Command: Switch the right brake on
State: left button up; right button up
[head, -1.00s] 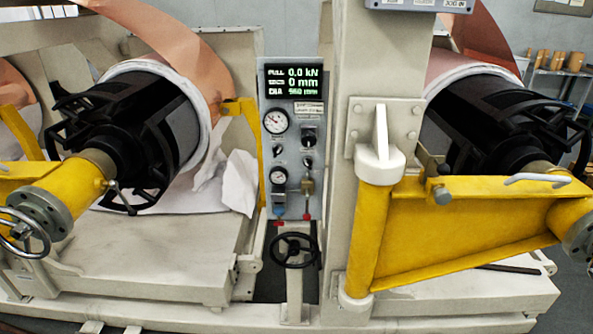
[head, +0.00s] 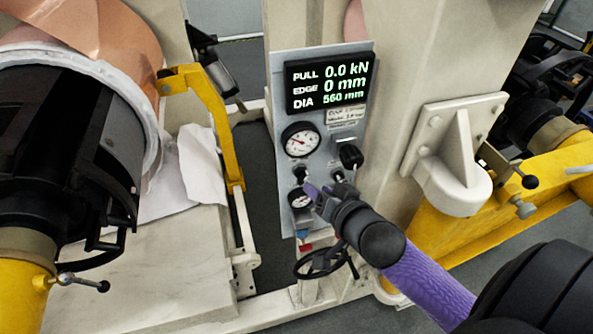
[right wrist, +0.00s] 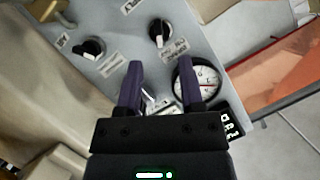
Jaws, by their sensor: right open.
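The grey control panel (head: 283,130) stands upright in the middle of the head view. Two small black switches sit side by side under its upper gauge: the left one (head: 301,174) and the right one (head: 338,175). In the right wrist view they show as the left switch (right wrist: 160,32) and the right switch (right wrist: 90,48), each with a white pointer. My left gripper is out of view.
A larger black knob (head: 351,156) sits above the right switch. A black handwheel (head: 318,260) stands below. A yellow arm (head: 215,110) is left of the panel, a beige column (head: 410,60) right.

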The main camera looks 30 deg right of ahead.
aim_at(305, 179)
jog(key=b+x, duration=0.1)
jog(key=x, duration=0.5)
jog(key=shift+w+f, duration=0.1)
jog(key=shift+w, duration=0.1)
grip_shut()
